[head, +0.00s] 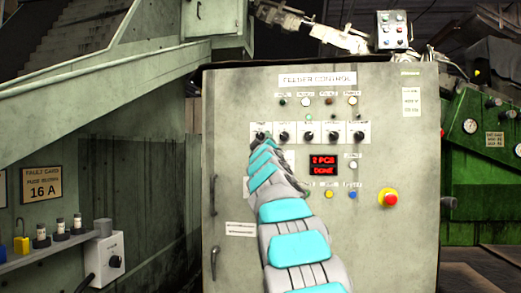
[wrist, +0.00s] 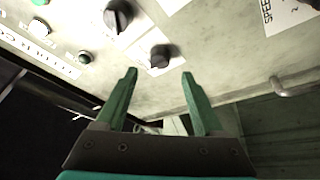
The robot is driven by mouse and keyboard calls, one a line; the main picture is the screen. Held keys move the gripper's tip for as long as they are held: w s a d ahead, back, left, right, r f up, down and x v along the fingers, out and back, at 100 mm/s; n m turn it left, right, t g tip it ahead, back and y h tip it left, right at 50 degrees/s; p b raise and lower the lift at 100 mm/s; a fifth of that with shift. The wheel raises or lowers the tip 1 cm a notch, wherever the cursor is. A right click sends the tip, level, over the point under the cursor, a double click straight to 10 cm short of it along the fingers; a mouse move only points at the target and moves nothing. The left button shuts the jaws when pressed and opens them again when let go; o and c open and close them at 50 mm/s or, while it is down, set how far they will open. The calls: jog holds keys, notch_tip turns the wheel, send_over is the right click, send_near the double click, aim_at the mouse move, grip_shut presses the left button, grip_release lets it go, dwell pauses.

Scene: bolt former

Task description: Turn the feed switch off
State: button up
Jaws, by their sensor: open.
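The grey feeder control cabinet (head: 230,190) stands in the middle of the head view. A row of several black rotary switches crosses its upper face; their labels are too small to read, so I cannot tell which is the feed switch. My arm reaches up to the leftmost switch (head: 261,135). In the wrist view, my gripper (wrist: 159,74) is open and empty, its green fingers pointing at the panel. One black knob (wrist: 160,56) lies just beyond the gap between the fingertips, apparently untouched. A neighbouring knob (wrist: 118,15) is farther up.
A red display (head: 323,165) reads "2 PCS DONE". A red emergency stop button (head: 388,198) is at the lower right of the panel. Indicator lamps line the top. My arm hides part of the lower panel. A green machine (head: 480,170) stands right.

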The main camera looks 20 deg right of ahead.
jog(key=b+v, duration=0.1)
jog(key=v, duration=0.2)
dwell(0.5)
jog(key=s+a+f+m+g+y+p, duration=0.1)
jog(key=s+a+f+m+g+p, duration=0.35)
jog(key=s+f, duration=0.85)
jog(key=s+a+f+m+g+y+p, duration=0.1)
jog(key=s+a+f+m+g+y, duration=0.1)
jog(key=s+f+g, duration=1.1)
jog(key=s+a+f+g+y+p, duration=0.1)
jog(key=s+a+f, duration=0.4)
jog(key=s, duration=0.5)
jog(key=s+a+f+g+y+p, duration=0.1)
jog(key=s+a+f+g+y, duration=0.1)
jog(key=s+a+f, duration=0.3)
jog(key=s+a+f+g+y+p, duration=0.1)
jog(key=s+a+f, duration=0.4)
jog(key=s+f, duration=0.5)
jog(key=s+n+p, duration=0.1)
jog(key=s, duration=0.5)
jog(key=shift+f, duration=0.25)
